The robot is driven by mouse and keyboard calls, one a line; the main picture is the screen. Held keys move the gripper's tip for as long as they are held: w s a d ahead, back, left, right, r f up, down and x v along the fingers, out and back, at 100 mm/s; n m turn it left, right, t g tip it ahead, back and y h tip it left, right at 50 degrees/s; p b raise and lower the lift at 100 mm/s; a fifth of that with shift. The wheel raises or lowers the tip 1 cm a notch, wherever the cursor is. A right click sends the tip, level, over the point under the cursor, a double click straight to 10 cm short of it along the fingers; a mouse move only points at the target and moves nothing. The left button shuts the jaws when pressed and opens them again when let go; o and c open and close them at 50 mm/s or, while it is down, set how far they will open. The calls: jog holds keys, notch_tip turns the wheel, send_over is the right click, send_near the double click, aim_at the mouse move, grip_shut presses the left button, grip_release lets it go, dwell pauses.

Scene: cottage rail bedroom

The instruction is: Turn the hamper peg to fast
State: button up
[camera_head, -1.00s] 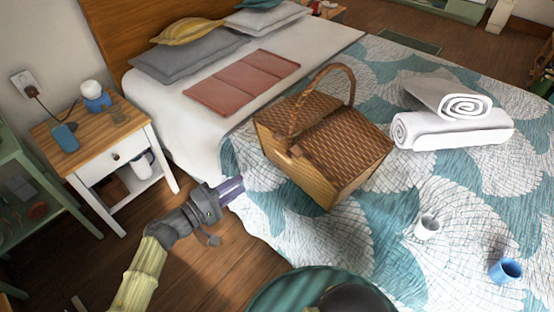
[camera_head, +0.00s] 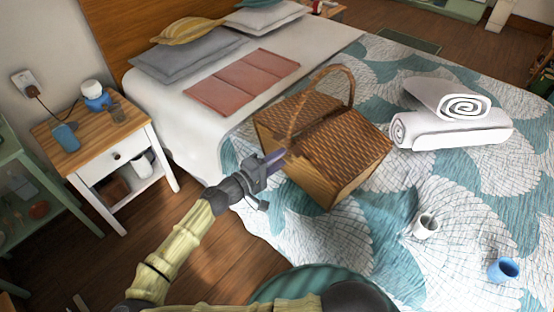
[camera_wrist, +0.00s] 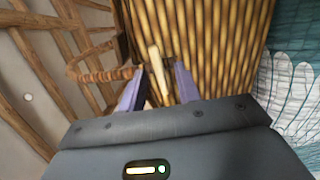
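The wicker hamper (camera_head: 330,160) stands on the bed with its lid down and its arched handle up. My gripper (camera_head: 277,159) is at the hamper's near left side, level with the upper front wall. In the wrist view the hamper's ribbed wall (camera_wrist: 205,45) fills the upper middle. A pale wooden peg (camera_wrist: 157,66) shows against it, between and just beyond the two purple fingers of my gripper (camera_wrist: 159,80). The fingers are apart, and I cannot tell whether they touch the peg. A woven loop (camera_wrist: 98,75) lies left of the peg. In the head view my gripper hides the peg.
Rolled white towels (camera_head: 450,128) lie right of the hamper. A white mug (camera_head: 426,226) and a blue cup (camera_head: 503,270) stand on the quilt (camera_head: 380,260). A nightstand (camera_head: 95,150) is at left. The floor (camera_head: 225,255) between it and the bed is open.

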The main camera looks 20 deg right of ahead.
grip_shut()
jog(key=shift+n+p, duration=0.4)
jog(key=shift+p, duration=0.1)
jog(key=n+p, duration=1.3)
jog(key=n, duration=0.4)
dwell(0.5)
